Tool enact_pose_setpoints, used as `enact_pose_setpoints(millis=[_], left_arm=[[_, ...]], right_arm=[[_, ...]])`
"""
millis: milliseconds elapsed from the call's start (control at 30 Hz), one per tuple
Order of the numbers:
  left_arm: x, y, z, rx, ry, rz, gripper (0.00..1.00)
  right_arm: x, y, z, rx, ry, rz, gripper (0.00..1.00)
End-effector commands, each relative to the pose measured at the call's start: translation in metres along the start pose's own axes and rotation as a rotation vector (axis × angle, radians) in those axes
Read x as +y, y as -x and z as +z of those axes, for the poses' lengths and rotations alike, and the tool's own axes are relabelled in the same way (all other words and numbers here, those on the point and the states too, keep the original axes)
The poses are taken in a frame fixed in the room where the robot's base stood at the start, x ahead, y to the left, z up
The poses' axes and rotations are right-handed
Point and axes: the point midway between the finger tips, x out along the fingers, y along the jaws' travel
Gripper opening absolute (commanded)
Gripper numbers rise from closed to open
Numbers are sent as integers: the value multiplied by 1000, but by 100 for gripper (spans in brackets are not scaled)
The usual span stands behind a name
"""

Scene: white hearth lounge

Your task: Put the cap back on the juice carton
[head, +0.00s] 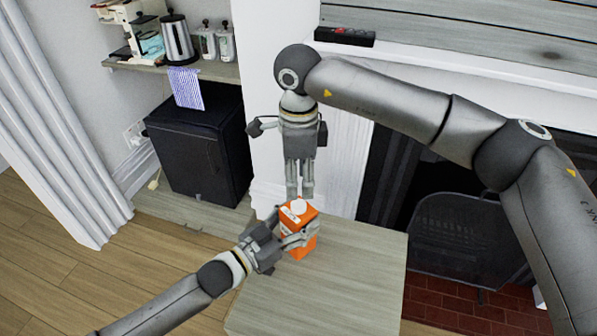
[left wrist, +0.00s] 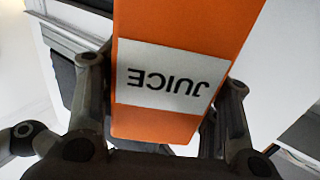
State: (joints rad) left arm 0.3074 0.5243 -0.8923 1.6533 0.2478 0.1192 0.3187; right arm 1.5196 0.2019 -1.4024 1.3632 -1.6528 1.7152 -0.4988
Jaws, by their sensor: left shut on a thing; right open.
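The orange juice carton (head: 299,252) stands upright on the pale wooden table (head: 330,290), near its far left corner. My left gripper (head: 288,230) is shut on the carton's sides. In the left wrist view the carton (left wrist: 185,28) fills the space between the fingers, with its JUICE label upside down. A white round cap (head: 298,206) shows at the carton's top; I cannot tell whether it is seated on the spout. My right gripper (head: 299,193) points down just above the cap, its fingers open only a little. I cannot tell whether the fingertips touch the cap.
The table's near part is clear. A black cabinet (head: 200,150) stands behind on the left, under a shelf (head: 215,72) with a kettle (head: 178,42) and jars. A fireplace screen (head: 460,240) is to the right. My right arm spans the upper right.

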Motion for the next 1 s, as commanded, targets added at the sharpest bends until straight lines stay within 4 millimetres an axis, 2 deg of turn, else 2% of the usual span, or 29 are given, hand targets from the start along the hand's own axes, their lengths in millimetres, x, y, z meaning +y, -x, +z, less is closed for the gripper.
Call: enact_pose_setpoints(millis=[200,400,567,833,1000], left_arm=[[0,0,0,0,0,0,0],[0,0,0,0,0,0,0],[0,0,0,0,0,0,0],[0,0,0,0,0,0,0],[0,0,0,0,0,0,0]], right_arm=[[1,-35,-1,1,-1,3,46],[0,-60,0,0,-1,1,46],[0,-69,0,0,-1,1,46],[0,-70,0,0,-1,0,46],[0,-69,0,0,-1,0,26]])
